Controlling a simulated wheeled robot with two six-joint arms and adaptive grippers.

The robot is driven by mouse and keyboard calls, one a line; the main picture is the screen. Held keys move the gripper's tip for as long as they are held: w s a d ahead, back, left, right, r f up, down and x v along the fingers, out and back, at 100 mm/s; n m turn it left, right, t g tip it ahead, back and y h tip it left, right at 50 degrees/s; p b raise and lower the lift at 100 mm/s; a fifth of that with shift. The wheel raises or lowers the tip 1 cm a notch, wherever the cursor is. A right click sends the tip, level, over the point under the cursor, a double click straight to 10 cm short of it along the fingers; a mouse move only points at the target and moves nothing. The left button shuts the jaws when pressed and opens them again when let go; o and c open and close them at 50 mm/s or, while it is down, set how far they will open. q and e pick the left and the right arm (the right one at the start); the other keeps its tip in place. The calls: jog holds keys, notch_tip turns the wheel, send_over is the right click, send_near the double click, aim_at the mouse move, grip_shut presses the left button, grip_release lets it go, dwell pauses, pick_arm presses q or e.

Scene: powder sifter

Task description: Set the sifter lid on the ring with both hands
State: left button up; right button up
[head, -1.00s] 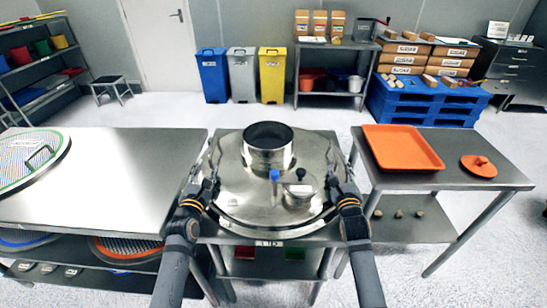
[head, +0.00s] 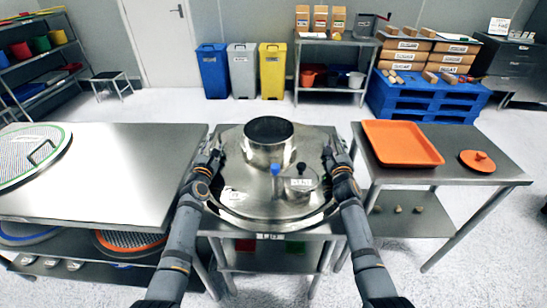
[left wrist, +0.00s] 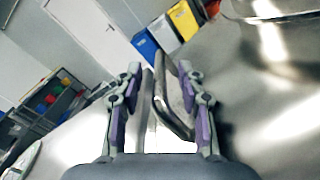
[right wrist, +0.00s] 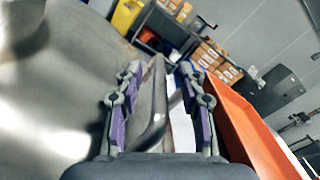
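The sifter lid (head: 240,180) is a round shiny metal disc with a wide open spout, a blue knob and a small round cap. It lies over the middle table; whether it touches a ring underneath I cannot tell, as the ring is hidden or not distinguishable. My left gripper (head: 209,157) is at the lid's left side. In the left wrist view, a metal handle (left wrist: 178,95) stands between its open purple-padded fingers, nearer the right finger. My right gripper (head: 333,156) is at the lid's right side. Its open fingers straddle another handle (right wrist: 150,112), nearer the left finger.
A left table (head: 120,165) holds a round green-rimmed mesh screen (head: 25,160). A right table (head: 470,190) holds an orange tray (head: 400,145) and an orange lid-like piece (head: 478,160). More round screens (head: 130,240) lie on the lower left shelf.

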pick_arm(q)
jog(key=shift+w, duration=0.2)
pick_arm(e)
jog(key=shift+w, duration=0.2)
pick_arm(q)
grip_shut()
pick_arm(e)
grip_shut()
